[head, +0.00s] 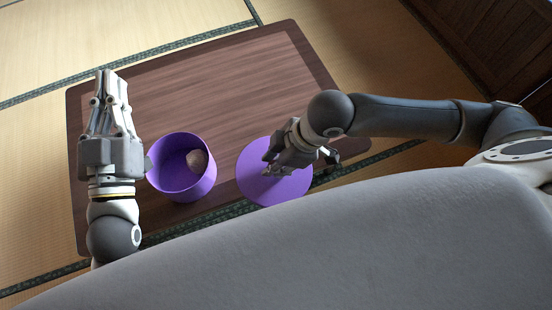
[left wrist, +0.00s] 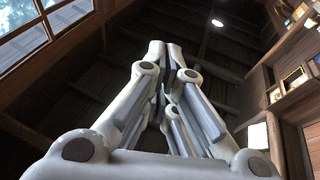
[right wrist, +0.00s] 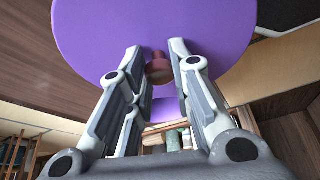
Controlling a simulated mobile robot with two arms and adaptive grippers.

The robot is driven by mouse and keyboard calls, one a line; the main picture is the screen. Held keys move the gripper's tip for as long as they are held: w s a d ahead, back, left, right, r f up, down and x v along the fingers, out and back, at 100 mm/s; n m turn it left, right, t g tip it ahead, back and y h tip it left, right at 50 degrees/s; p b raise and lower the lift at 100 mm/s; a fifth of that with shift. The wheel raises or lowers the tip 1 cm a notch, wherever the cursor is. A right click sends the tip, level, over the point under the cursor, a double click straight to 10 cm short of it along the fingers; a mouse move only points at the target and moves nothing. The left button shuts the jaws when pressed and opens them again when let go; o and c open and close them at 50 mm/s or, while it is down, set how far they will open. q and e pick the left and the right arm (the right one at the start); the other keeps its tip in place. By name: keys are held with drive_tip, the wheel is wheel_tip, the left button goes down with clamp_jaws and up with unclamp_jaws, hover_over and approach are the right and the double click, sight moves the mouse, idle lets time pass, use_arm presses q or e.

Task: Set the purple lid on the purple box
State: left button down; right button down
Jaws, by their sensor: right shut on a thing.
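The purple box (head: 169,186) is round and open-topped and stands on the low table near its front edge. The purple lid (head: 280,191) is a flat disc to the right of the box, apart from it in the picture. My right gripper (head: 268,165) is over the lid. In the right wrist view the fingers (right wrist: 160,52) close on the lid's reddish-brown knob (right wrist: 158,70), with the purple disc (right wrist: 205,35) behind it. My left gripper (head: 106,76) is left of the box, fingers together and empty; the left wrist view shows its tips (left wrist: 165,46) nearly touching.
The dark wooden table (head: 205,80) is bare behind the box and lid. Tatami floor (head: 35,140) surrounds the table.

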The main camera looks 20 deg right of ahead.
drive_tip(key=shift+r+p, duration=0.2)
drive_tip(key=shift+p, duration=0.1)
drive_tip(key=shift+r, duration=0.15)
drive_tip(key=shift+r+p, duration=0.2)
drive_tip(key=shift+p, duration=0.45)
use_arm(q)
wheel_tip(320, 180, down, 9)
drive_tip(key=a+g+y, duration=0.1)
drive_tip(key=g, duration=0.4)
drive_tip(key=shift+a+y, duration=0.25)
drive_tip(key=shift+y, duration=0.05)
drive_tip(key=shift+s+d+g, duration=0.1)
drive_tip(key=shift+s+g, duration=0.05)
drive_tip(key=shift+g, duration=0.15)
